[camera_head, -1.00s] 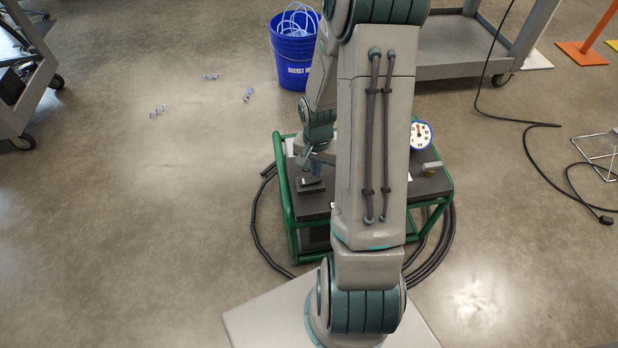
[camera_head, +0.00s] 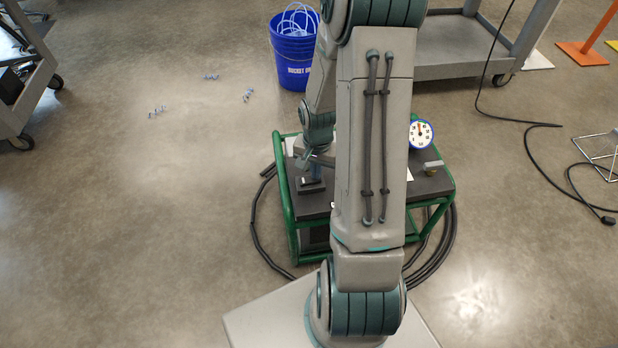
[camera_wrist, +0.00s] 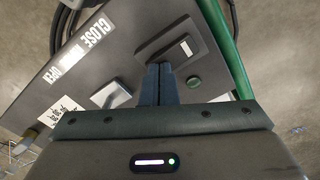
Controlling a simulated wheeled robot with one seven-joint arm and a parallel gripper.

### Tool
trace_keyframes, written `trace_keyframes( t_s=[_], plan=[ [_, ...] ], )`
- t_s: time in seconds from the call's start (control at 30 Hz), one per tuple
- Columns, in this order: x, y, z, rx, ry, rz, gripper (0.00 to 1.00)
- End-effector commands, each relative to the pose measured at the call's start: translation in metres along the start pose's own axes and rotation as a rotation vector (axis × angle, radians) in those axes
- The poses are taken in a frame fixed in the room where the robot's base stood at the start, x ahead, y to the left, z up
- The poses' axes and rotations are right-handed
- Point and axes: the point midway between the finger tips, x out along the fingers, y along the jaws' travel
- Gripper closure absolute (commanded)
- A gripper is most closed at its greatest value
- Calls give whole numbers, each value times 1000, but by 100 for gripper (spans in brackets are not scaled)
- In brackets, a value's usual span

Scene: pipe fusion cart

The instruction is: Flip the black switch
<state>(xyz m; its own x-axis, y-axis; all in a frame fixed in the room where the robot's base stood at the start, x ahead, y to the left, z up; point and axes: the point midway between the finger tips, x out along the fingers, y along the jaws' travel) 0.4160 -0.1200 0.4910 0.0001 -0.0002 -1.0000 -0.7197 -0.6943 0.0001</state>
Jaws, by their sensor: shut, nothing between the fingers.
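The black switch (camera_wrist: 172,36) is a dark rocker with a white mark on a raised plate, at the top centre of the wrist view. In the head view the black switch (camera_head: 311,187) sits on the left part of the dark panel of the green-framed cart. My gripper (camera_wrist: 159,67) is shut and empty, its fingertips at the near edge of the switch plate. In the head view my gripper (camera_head: 315,173) is just above the switch and hides part of it. I cannot tell whether the tips touch it.
A green button (camera_wrist: 194,82) and a light grey block (camera_wrist: 112,93) flank my fingers. A CLOSE/OPEN label (camera_wrist: 80,50) lies to the left. The green frame (camera_wrist: 224,45) runs close on the right. A dial gauge (camera_head: 421,134) stands on the cart's far side.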

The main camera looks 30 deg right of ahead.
Motion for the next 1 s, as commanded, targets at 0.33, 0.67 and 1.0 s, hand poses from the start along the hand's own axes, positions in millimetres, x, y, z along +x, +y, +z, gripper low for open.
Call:
trace_keyframes(
  t_s=[0.33, 0.67, 1.0],
  plan=[
    [6, 0, 0, 0, -1, 0, 100],
    [-9, 0, 0, 0, 0, 0, 100],
    [-37, 0, 0, 1, 1, 0, 100]
  ],
)
